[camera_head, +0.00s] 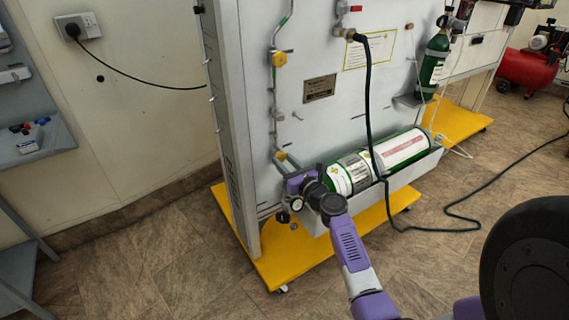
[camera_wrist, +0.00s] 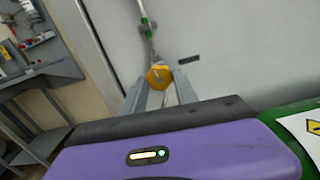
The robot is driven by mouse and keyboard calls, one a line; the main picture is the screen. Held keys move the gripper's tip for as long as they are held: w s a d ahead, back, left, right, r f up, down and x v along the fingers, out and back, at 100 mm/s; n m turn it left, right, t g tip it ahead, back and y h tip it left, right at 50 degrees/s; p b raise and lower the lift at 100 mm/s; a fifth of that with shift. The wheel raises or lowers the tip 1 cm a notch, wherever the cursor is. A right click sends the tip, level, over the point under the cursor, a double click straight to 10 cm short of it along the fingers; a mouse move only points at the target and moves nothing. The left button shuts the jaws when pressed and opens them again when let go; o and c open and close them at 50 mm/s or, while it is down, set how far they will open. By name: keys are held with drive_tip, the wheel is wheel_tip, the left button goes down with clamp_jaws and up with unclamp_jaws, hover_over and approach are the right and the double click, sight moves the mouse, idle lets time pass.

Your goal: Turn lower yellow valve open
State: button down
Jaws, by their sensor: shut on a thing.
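The lower yellow valve (camera_head: 280,155) sits on a thin pipe at the left side of the upright white panel. In the wrist view its yellow knob (camera_wrist: 158,76) shows at the ends of my two grey fingers. My gripper (camera_head: 287,163) reaches up to this valve from below and is shut on it. In the wrist view one finger of my gripper (camera_wrist: 160,82) lies on each side of the knob. The fine contact is too small to see in the head view. An upper yellow valve (camera_head: 279,59) sits higher on the same pipe.
A green cylinder (camera_head: 338,180) lies in a tray beside my wrist. A pressure gauge (camera_head: 296,204) is close to my wrist. A dark hose (camera_head: 369,110) hangs down the panel to the floor. The yellow base (camera_head: 280,265) juts out below.

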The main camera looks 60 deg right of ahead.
drive_tip(key=shift+n+b, duration=0.85)
drive_tip(key=shift+n, duration=1.75)
drive_tip(key=shift+s, duration=0.1)
drive_tip(key=c, duration=0.9)
unclamp_jaws()
drive_tip(key=shift+c, duration=0.2)
drive_tip(key=v, duration=0.7)
drive_tip(key=shift+s+a+p, duration=0.2)
drive_tip(key=shift+s+p, duration=0.1)
drive_tip(key=shift+p, duration=0.1)
